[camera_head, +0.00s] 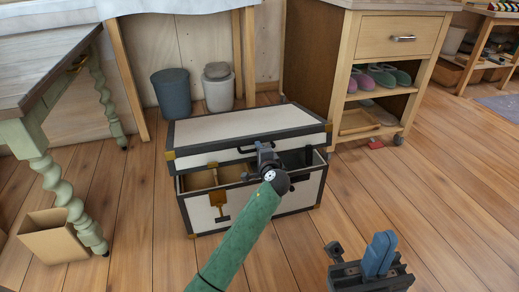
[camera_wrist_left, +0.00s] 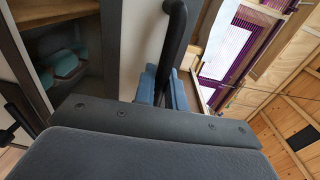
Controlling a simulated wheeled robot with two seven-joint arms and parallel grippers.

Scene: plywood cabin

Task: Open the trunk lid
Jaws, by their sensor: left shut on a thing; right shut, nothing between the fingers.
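The trunk (camera_head: 285,197) stands on the floor, cream with black edging and brass corners. Its lid (camera_head: 240,128) is partly raised, with a gap at the front showing the dark inside and a brown latch strap (camera_head: 217,198). My left gripper (camera_head: 264,150) is at the lid's front edge, shut on the black lid handle (camera_head: 244,150). In the left wrist view the handle (camera_wrist_left: 175,35) runs down between the blue fingers (camera_wrist_left: 162,88). My right gripper (camera_head: 379,255) is shut and empty, in front of the trunk at the lower right.
A green-legged table (camera_head: 50,180) and a cardboard box (camera_head: 54,236) stand at left. Behind the trunk are a blue bin (camera_head: 172,93) and a white bin (camera_head: 218,92). A wooden cabinet (camera_head: 400,38) with shoes stands close at the back right. Floor in front is clear.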

